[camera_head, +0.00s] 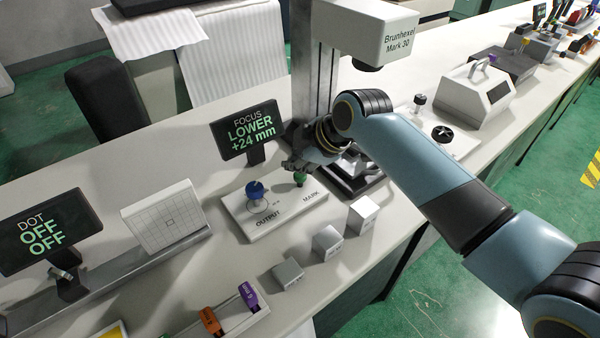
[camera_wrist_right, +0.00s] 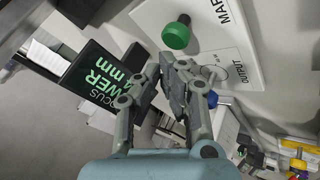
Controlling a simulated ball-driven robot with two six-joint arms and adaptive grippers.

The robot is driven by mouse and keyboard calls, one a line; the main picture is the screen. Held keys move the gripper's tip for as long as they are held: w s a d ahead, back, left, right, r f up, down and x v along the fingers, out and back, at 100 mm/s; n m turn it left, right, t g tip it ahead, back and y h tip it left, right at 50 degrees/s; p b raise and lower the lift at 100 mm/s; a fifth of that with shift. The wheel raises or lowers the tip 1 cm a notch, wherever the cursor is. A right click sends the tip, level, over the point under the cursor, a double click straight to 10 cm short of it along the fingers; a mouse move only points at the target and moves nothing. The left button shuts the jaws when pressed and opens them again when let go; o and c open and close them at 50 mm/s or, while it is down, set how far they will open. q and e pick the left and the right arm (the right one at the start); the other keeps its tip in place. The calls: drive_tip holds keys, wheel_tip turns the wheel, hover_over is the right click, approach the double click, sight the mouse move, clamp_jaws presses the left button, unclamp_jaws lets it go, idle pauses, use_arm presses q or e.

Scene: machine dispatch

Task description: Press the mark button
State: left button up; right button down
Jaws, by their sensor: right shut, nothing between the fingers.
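The green mark button (camera_head: 300,178) stands on the white control panel (camera_head: 235,208), beside the printed word MARK. In the right wrist view the green button (camera_wrist_right: 177,33) is a round knob on a short stem, just beyond the fingertips. A blue output knob (camera_head: 255,189) sits to its left on the same panel. My right gripper (camera_head: 291,163) is just above and behind the green button in the head view. Its fingers (camera_wrist_right: 178,72) are shut and empty in the wrist view. I cannot tell whether they touch the button; a gap shows in the wrist view. My left gripper is out of view.
The Brunhexel Mark 30 machine (camera_head: 366,28) rises behind my right arm. A focus display (camera_head: 248,130) reading LOWER +24 mm stands left of the gripper. A dot display (camera_head: 45,231) reads OFF OFF. Several small blocks, including a white cube (camera_head: 363,214), stand before the panel.

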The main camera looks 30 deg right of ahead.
sight(296, 175)
drive_tip(key=shift+f, duration=0.45)
drive_tip(key=shift+f+b, duration=0.4)
drive_tip(key=shift+f, duration=0.2)
idle(0.7)
drive_tip(key=shift+r, duration=0.15)
drive_tip(key=shift+r+p, duration=0.9)
drive_tip(key=shift+p, duration=0.2)
drive_tip(key=shift+r, duration=0.1)
wheel_tip(296, 175, up, 5)
drive_tip(key=p, duration=0.5)
